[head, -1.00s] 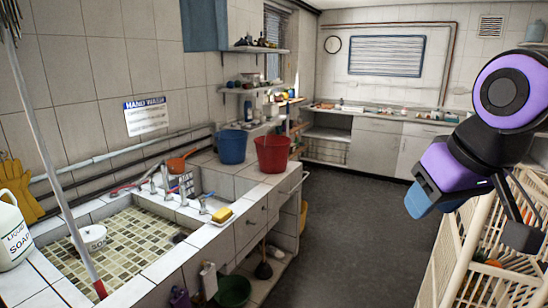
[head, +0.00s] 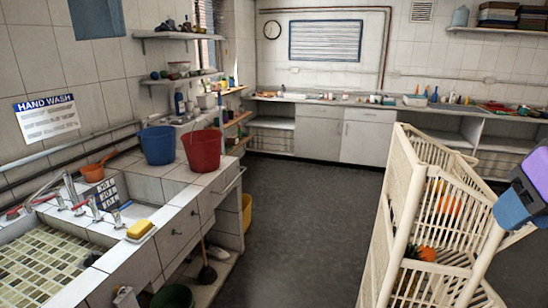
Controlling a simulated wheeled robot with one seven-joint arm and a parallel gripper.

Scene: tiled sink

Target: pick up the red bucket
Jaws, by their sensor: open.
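The red bucket (head: 202,151) stands upright on the tiled counter (head: 172,191) in the left half of the head view, near the counter's far right corner. A blue bucket (head: 157,146) stands just left of it. My gripper (head: 524,192) shows only in part at the right edge of the view, with purple and blue parts. It is far to the right of the red bucket and apart from it. Its fingers are mostly cut off by the frame, and nothing is seen held in it.
A cream slatted rack (head: 398,200) with fruit stands at the right, close to my gripper. The dark floor (head: 300,225) between rack and counter is clear. A yellow sponge (head: 140,229) lies at the sink's edge. A shelf (head: 178,78) hangs above the buckets.

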